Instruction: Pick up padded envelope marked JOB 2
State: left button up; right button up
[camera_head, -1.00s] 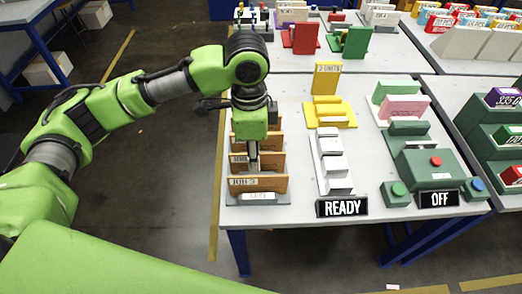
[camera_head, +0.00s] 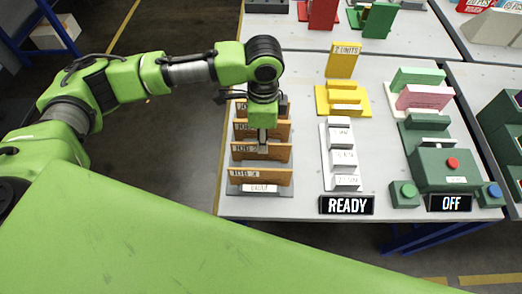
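Brown padded envelopes stand upright in a grey rack (camera_head: 281,190) at the table's left front. The envelope with a label that looks like JOB 2 (camera_head: 278,153) is second from the front. The front one, which appears to read JOB 3 (camera_head: 275,177), stands nearer me. My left gripper (camera_head: 263,148) points down over the middle of the JOB 2 envelope's top edge, its fingers overlapping it in the view. The finger gap is too small to see, so I cannot tell whether it is shut on it. My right gripper is out of view.
Another brown envelope (camera_head: 281,131) stands just behind. White stepped blocks (camera_head: 342,157), a yellow holder (camera_head: 342,99), and a green machine (camera_head: 440,170) with a red button are to the right. READY (camera_head: 347,205) and OFF (camera_head: 449,203) signs line the front edge. Open floor lies left.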

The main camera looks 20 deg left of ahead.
pick_arm(q)
jog(key=f, duration=0.3)
jog(key=f+p, duration=0.1)
jog(key=shift+s+a+f, duration=0.1)
jog(key=shift+a+f, duration=0.1)
jog(key=shift+a, duration=0.1)
jog(key=shift+f, duration=0.4)
jog(key=shift+c, duration=0.3)
grip_shut()
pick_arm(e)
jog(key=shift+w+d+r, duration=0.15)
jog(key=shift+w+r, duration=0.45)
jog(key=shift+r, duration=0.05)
